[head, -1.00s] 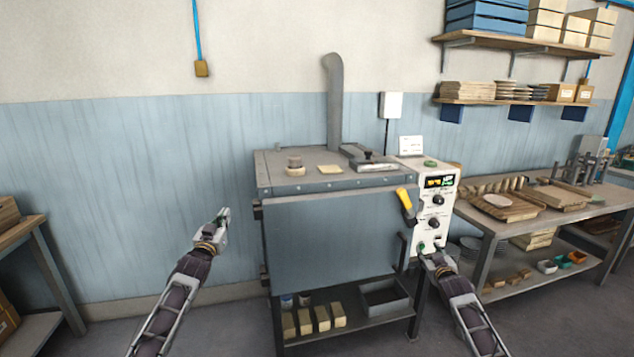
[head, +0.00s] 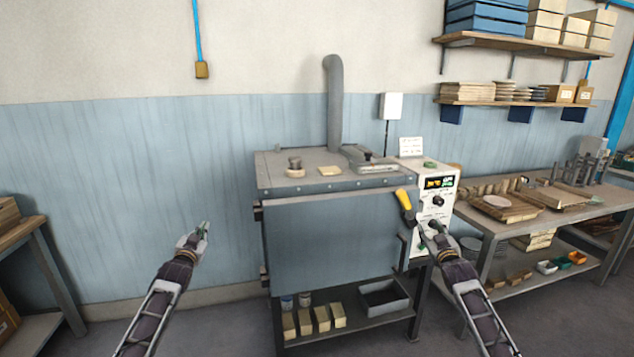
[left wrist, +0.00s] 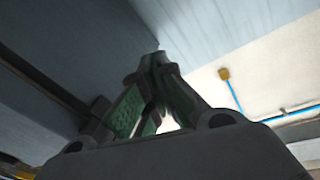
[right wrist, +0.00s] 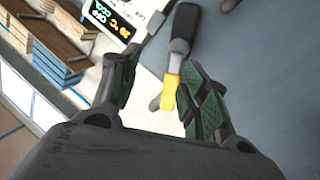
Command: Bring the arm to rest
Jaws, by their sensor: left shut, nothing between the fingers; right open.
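My left gripper (head: 204,229) is in the air to the left of the grey dryer (head: 335,235), apart from it. In the left wrist view its fingers (left wrist: 158,65) meet at the tips with nothing between them. My right gripper (head: 428,224) is in front of the white control panel (head: 443,190), at the dryer's right side. In the right wrist view its fingers (right wrist: 157,75) are spread apart. The yellow and black handle (head: 404,199) is just up and left of it; it also shows in the right wrist view (right wrist: 182,40). I cannot tell whether a finger touches it.
A workbench (head: 545,215) with boards and a plate stands at the right. A table (head: 22,232) stands at the far left. Shelves (head: 520,102) hang at the upper right. The dryer's lower shelf (head: 355,322) holds blocks and a grey bin. Open space lies left of the dryer.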

